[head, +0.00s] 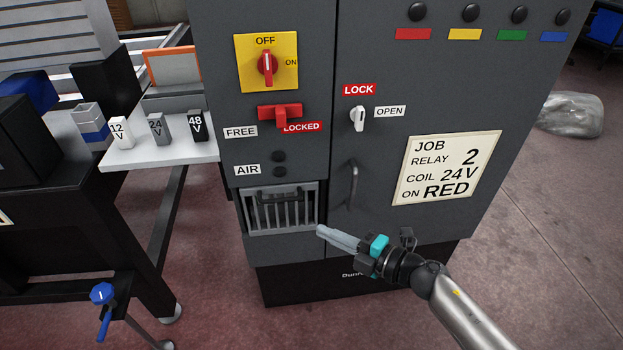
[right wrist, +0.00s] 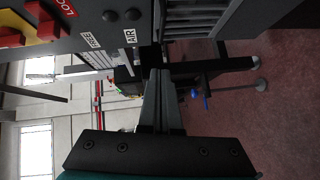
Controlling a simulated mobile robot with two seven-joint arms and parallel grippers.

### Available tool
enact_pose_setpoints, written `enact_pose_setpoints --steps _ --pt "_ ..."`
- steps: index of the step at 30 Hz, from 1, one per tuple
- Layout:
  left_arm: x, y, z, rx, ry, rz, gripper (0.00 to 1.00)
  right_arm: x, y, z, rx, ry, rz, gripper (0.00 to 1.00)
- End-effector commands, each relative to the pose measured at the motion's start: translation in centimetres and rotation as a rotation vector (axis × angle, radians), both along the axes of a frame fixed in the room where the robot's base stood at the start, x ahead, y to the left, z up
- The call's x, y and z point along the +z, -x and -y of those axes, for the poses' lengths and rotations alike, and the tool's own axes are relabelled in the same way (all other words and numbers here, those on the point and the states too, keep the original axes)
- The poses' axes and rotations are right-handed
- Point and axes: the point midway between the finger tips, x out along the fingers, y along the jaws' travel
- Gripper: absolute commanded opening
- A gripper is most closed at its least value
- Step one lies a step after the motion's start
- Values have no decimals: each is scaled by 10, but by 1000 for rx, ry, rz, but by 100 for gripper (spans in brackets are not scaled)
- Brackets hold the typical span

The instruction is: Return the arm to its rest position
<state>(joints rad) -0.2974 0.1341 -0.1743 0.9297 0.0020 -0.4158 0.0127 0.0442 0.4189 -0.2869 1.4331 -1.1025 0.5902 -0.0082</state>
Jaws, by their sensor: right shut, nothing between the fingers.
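My right gripper (head: 322,232) reaches in from the lower right of the head view, in front of the grey cabinet (head: 370,50). Its fingers are together and empty, and their tips lie just right of the vent grille (head: 247,215) in the picture. I cannot tell whether they touch the cabinet. In the right wrist view the closed fingers (right wrist: 160,85) point past the cabinet's side. My left gripper is in neither view.
The cabinet carries a red rotary switch (head: 267,65), a red slide latch (head: 280,112), a white lock knob (head: 359,117) and a door handle (head: 352,185). A white shelf (head: 150,155) with several relays stands left.

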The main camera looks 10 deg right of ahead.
Motion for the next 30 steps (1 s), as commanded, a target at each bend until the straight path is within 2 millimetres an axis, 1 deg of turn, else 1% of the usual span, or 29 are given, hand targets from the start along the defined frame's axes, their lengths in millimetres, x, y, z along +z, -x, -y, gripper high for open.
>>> enact_pose_setpoints --steps 3,5,8,11,12,14,15,17,18,20,21,23,24,25,26,27,30 --pt "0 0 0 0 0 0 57 -1 0 0 -1 -2 -2 0" --pt "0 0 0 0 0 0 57 -4 0 3 -18 -12 -17 0" --pt "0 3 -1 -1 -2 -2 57 -25 0 15 -105 -71 -97 0" --pt "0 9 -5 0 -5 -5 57 -69 7 42 -288 -174 -257 0" --pt "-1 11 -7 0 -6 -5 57 -93 14 56 -383 -221 -341 0" --pt "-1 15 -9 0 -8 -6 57 -132 32 77 -527 -283 -468 0" --pt "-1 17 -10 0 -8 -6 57 -156 46 89 -618 -316 -547 0" --pt "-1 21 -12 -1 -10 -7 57 -191 72 104 -747 -359 -662 0" --pt "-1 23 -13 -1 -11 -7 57 -213 93 113 -830 -381 -737 0" --pt "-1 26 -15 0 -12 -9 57 -243 126 124 -949 -409 -846 0" --pt "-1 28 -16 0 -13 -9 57 -262 150 129 -1026 -424 -918 0" --pt "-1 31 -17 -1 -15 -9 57 -286 188 135 -1136 -441 -1020 0" --pt "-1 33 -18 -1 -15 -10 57 -301 214 138 -1206 -450 -1087 0" --pt "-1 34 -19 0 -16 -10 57 -310 232 139 -1256 -456 -1133 0" --pt "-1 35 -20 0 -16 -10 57 -318 250 140 -1302 -460 -1175 0" --pt "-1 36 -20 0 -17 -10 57 -327 274 140 -1359 -463 -1230 0" --pt "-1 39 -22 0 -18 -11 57 -341 320 138 -1472 -469 -1336 0"
